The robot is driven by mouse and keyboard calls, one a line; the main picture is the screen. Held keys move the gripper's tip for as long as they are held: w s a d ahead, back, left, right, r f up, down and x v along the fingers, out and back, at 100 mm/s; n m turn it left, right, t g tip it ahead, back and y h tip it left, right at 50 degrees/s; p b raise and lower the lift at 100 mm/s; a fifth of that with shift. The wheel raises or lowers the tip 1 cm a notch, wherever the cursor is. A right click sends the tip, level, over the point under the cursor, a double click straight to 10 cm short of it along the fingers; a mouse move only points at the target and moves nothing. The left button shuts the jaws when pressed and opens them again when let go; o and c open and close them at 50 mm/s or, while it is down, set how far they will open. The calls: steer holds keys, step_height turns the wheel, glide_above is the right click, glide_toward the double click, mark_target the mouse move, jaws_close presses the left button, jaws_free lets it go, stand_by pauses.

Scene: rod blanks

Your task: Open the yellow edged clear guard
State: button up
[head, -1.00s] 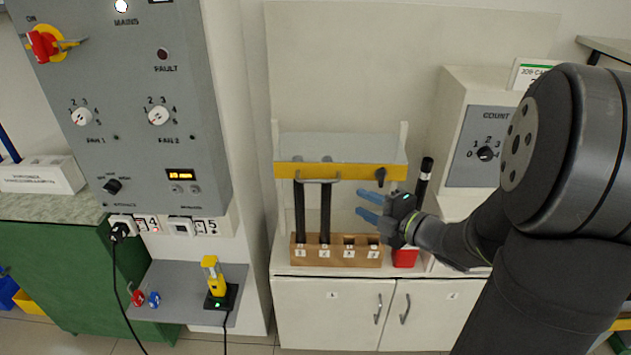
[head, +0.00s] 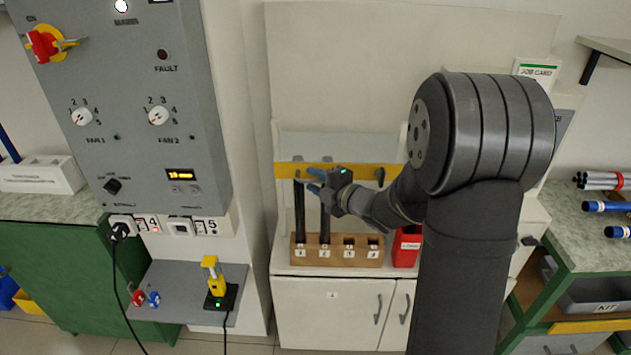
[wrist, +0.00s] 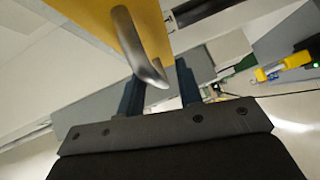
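The clear guard (head: 350,146) hangs over the rod rack, with a yellow edge (head: 350,170) along its bottom. A pale bar handle (head: 303,181) is on that edge. The wrist view shows the yellow edge (wrist: 95,18) and the curved metal handle (wrist: 138,45) close up. My gripper (head: 317,182) is at the handle's right part, its blue fingers pointing left. In the wrist view my gripper (wrist: 160,82) has its fingers apart, with the handle's near end overlapping the gap. I cannot tell whether they touch. The guard's right end is partly behind my arm.
A wooden rack (head: 337,250) below the guard holds two dark rods (head: 299,215) in its left slots. A red container (head: 405,248) stands right of it. A grey control panel (head: 120,110) is at left. A bench with rods (head: 608,206) is at right.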

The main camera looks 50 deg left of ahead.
steer(key=shift+a, duration=0.1)
jaws_close()
steer(key=shift+r, duration=0.15)
